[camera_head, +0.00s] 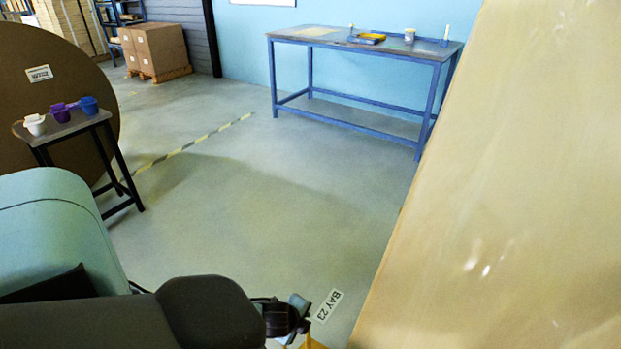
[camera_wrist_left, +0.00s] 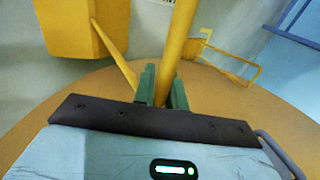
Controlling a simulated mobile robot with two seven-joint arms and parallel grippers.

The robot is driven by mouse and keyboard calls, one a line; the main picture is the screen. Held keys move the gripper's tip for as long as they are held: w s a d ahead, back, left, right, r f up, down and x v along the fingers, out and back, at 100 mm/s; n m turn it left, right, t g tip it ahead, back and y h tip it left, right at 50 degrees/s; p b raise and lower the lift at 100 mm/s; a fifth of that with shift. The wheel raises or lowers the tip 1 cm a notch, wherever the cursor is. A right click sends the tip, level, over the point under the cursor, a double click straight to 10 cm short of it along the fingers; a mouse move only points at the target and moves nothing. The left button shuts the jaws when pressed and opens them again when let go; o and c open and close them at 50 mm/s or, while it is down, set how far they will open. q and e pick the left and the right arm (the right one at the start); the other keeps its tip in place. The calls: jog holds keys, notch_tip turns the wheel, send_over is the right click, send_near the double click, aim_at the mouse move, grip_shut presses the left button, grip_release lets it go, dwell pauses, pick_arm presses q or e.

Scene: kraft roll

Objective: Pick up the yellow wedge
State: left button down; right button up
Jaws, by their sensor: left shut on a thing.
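The yellow wedge (camera_wrist_left: 80,25) shows at the upper left of the left wrist view as a yellow block, with a thin yellow bar running from it toward my fingers. My left gripper (camera_wrist_left: 163,88) has its green fingers shut on an upright yellow bar, which I take to be the wedge's handle. Where bar and block join is hidden. In the head view my left gripper (camera_head: 290,318) is at the bottom, with a bit of yellow below it cut off by the frame edge. My right gripper is not in view.
A large tan roll (camera_head: 510,200) fills the right of the head view. A small table (camera_head: 75,128) with several coloured cups stands at left before a brown roll end (camera_head: 80,75). A blue-legged bench (camera_head: 370,50) stands at the back. The middle floor is clear.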

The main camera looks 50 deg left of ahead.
pick_arm(q)
jog(key=s+a+r, duration=0.1)
jog(key=s+a, duration=0.5)
jog(key=a, duration=0.4)
jog(key=shift+s+a+r+p, duration=0.2)
jog(key=shift+s+a+p, duration=0.2)
jog(key=shift+d, duration=0.1)
jog(key=w+d+f+p, duration=0.2)
jog(key=w+d, duration=0.4)
jog(key=d, duration=0.5)
jog(key=shift+d+p, duration=0.3)
jog(key=shift+p, duration=0.4)
jog(key=shift+d+f, duration=0.15)
jog(key=shift+f, duration=0.05)
